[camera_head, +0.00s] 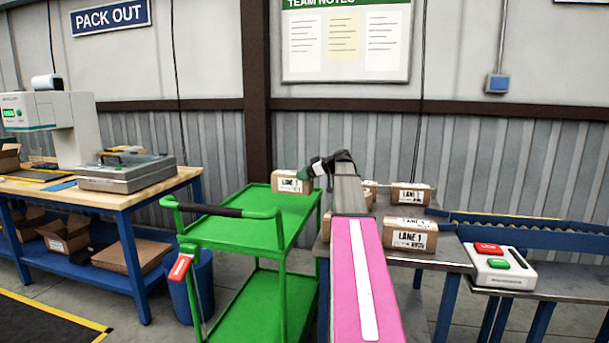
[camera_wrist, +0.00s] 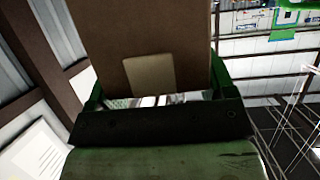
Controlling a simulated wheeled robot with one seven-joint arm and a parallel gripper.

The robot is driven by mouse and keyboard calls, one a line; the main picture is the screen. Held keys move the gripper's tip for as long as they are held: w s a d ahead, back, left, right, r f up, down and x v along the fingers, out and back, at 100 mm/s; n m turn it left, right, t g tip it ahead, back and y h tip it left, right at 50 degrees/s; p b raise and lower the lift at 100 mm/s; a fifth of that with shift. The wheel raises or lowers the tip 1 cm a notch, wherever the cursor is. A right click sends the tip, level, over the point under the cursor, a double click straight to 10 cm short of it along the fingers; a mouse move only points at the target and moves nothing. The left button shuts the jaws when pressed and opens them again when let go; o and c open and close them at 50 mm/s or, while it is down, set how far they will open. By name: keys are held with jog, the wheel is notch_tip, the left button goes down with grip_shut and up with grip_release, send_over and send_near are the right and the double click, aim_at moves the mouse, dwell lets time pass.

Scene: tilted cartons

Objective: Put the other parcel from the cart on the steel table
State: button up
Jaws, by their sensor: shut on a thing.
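A brown parcel (camera_head: 289,183) with a white "LANE" label shows at the far right corner of the green cart's (camera_head: 240,232) top shelf. I cannot tell whether it rests on the shelf or hangs just above it. My gripper (camera_head: 311,172) reaches it from the right and is shut on it. In the wrist view the brown carton (camera_wrist: 155,35) sits between the two green fingers. The steel table (camera_head: 440,255) is to the right of the cart, partly hidden by my arm. It bears labelled parcels, one at the back (camera_head: 411,194), one in front (camera_head: 411,234).
Another parcel (camera_head: 371,188) on the steel table is mostly behind my arm. A box with red and green buttons (camera_head: 497,264) stands to the right, by a blue conveyor (camera_head: 530,231). A wooden workbench (camera_head: 130,197) and a blue bin (camera_head: 194,285) are left of the cart.

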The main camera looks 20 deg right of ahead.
jog(key=shift+s+a, duration=0.2)
jog(key=shift+s, duration=0.15)
jog(key=shift+a+r+m+t+h, duration=0.15)
jog(key=shift+a+m+t+h, duration=0.15)
jog(key=shift+a+m+t, duration=0.45)
jog(key=s+a+r+m+t+h, duration=0.1)
jog(key=a+m+h, duration=0.3)
jog(key=a, duration=0.6)
jog(key=s+a+r+m+t+h, duration=0.1)
jog(key=a+m+h, duration=0.4)
jog(key=a, duration=0.5)
jog(key=shift+s+a+r+t+h, duration=0.4)
jog(key=shift+s+t+h, duration=0.3)
jog(key=shift+t, duration=0.35)
